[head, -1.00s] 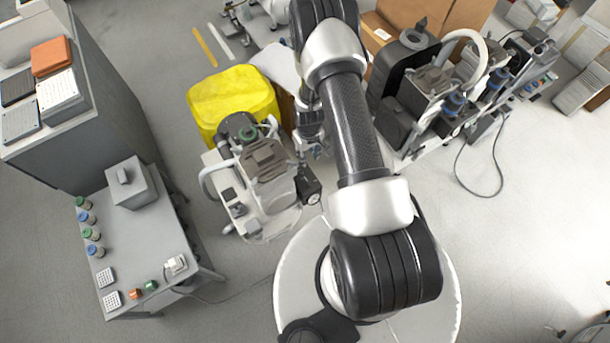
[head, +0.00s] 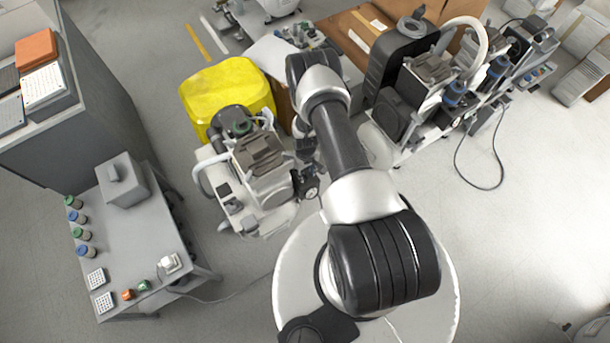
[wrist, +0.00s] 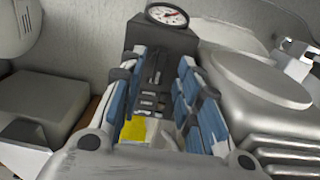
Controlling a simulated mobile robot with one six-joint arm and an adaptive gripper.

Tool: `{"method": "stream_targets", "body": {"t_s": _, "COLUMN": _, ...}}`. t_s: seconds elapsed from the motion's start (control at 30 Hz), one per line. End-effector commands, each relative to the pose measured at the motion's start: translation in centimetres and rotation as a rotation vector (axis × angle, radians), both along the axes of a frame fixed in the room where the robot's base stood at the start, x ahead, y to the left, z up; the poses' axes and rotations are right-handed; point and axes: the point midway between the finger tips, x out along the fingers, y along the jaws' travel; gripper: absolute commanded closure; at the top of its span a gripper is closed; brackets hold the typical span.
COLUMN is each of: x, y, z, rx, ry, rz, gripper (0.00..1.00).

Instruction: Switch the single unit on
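The single unit (head: 262,160) is a grey and white compressor beside a yellow bin. On its right side is a black switch box (head: 307,180) with a round dial gauge. In the wrist view the black box (wrist: 160,45) stands upright with the white-faced gauge (wrist: 167,14) on top. My gripper (wrist: 162,62) is open, its two blue-padded fingers apart. The box shows beyond and between the fingertips; I cannot tell whether they touch it. No separate switch knob can be made out. In the head view my arm hides most of the gripper.
The yellow bin (head: 225,95) stands behind the unit. A larger compressor set (head: 430,85) is to the right of my arm. A grey bench (head: 130,235) with buttons and a box is at left. In the wrist view a ribbed grey motor body (wrist: 270,100) lies close right of the fingers.

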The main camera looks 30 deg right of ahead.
Motion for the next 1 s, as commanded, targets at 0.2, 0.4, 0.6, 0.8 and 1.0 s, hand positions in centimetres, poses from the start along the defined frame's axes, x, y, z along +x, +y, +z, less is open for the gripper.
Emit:
{"method": "stream_targets", "body": {"t_s": 0.2, "x": 0.1, "y": 0.0, "z": -2.0, "rx": 0.000, "ry": -0.001, "rz": 0.000, "gripper": 0.69}}
{"method": "stream_targets", "body": {"t_s": 0.4, "x": 0.0, "y": 0.0, "z": -2.1, "rx": 0.000, "ry": -0.001, "rz": 0.000, "gripper": 0.69}}
{"method": "stream_targets", "body": {"t_s": 0.6, "x": 0.0, "y": 0.0, "z": -2.1, "rx": 0.000, "ry": -0.001, "rz": 0.000, "gripper": 0.75}}
{"method": "stream_targets", "body": {"t_s": 0.8, "x": 0.0, "y": 0.0, "z": -2.1, "rx": 0.000, "ry": -0.001, "rz": 0.000, "gripper": 0.89}}
{"method": "stream_targets", "body": {"t_s": 1.0, "x": 0.0, "y": 0.0, "z": -2.1, "rx": 0.000, "ry": -0.001, "rz": 0.000, "gripper": 1.00}}
